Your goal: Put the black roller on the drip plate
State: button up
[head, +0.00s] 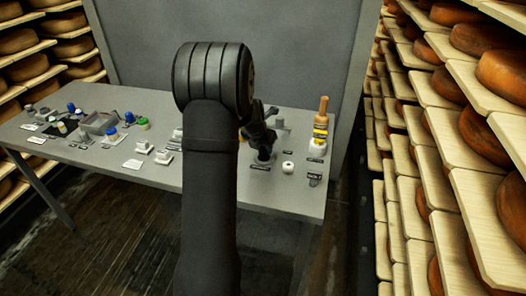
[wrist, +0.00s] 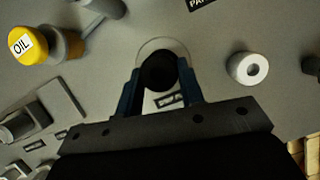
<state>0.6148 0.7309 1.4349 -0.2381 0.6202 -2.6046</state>
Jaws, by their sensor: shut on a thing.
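The black roller (wrist: 158,72) is between the two blue fingers of my gripper (wrist: 161,88) in the wrist view, seen end-on as a dark round shape. My gripper is shut on it. A thin pale round rim, which looks like the drip plate (wrist: 164,41), shows just beyond the roller. The roller hides part of it, and I cannot tell whether they touch. In the head view my gripper (head: 263,148) is over the right part of the grey table, with the dark roller (head: 264,156) below it, partly hard to tell from the gripper.
A white ring-shaped piece (wrist: 248,68) stands to the right of the gripper. A yellow-capped OIL container (wrist: 28,45) is at the left. The grey table (head: 225,190) holds several small items at its left. Cheese shelves (head: 420,150) flank the table.

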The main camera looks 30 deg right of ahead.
jog(key=shift+f, duration=0.95)
jog(key=shift+f, duration=0.2)
jog(key=o, duration=1)
jog(key=shift+r, duration=0.1)
jog(key=v, duration=1.2)
